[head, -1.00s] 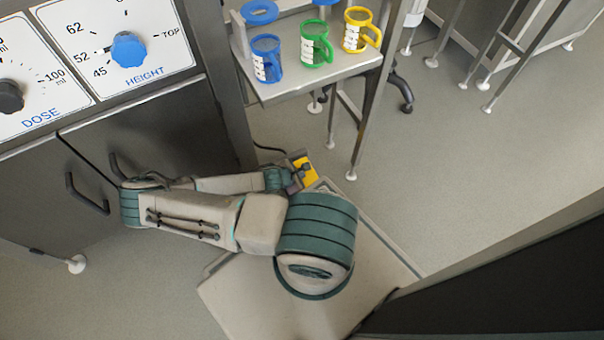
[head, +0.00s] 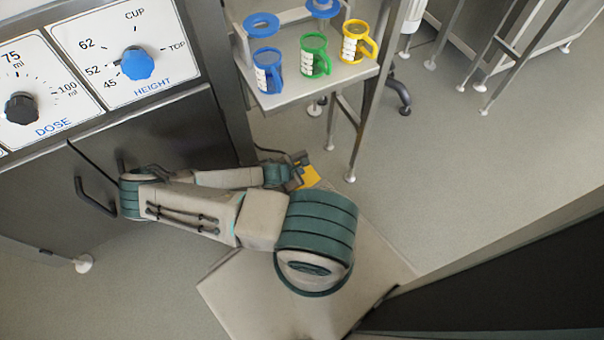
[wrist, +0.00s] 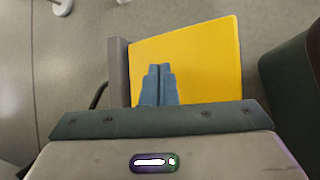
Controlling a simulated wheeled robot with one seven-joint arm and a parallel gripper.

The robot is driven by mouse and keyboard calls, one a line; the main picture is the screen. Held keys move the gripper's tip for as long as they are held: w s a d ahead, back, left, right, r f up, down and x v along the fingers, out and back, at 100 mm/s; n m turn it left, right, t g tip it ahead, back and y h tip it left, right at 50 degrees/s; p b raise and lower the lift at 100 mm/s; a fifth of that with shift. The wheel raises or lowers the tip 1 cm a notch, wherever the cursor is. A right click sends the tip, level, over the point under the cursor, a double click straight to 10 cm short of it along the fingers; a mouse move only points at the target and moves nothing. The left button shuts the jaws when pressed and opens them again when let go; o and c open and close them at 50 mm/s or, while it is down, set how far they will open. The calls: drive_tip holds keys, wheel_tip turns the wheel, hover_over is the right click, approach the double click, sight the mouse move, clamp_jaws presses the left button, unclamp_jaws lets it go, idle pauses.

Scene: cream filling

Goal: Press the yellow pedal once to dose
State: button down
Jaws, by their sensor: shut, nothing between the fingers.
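The yellow pedal (wrist: 200,55) lies on the floor and fills the middle of the wrist view, with a grey block (wrist: 119,70) along its left side. In the head view the pedal (head: 310,176) shows partly, at the foot of the machine, beyond my arm. My gripper (wrist: 158,70) is shut and empty, its blue-grey fingertips over the lower left part of the pedal. In the head view my gripper (head: 303,165) is at the pedal's left edge, small and partly hidden. I cannot tell whether the fingertips touch the pedal.
The dark machine cabinet (head: 160,140) with dose and height dials stands at the left. A rack (head: 290,92) with blue, green and yellow jugs is above the pedal, its legs (head: 349,178) close to the right. Open floor (head: 450,170) lies to the right.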

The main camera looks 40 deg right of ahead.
drive_tip(key=shift+r, duration=0.15)
drive_tip(key=r+p, duration=0.2)
drive_tip(key=w+r+p, duration=0.1)
drive_tip(key=r+p, duration=0.1)
drive_tip(key=shift+w+d+r, duration=0.15)
drive_tip(key=shift+r, duration=0.25)
drive_tip(key=shift+f, duration=0.1)
idle(0.8)
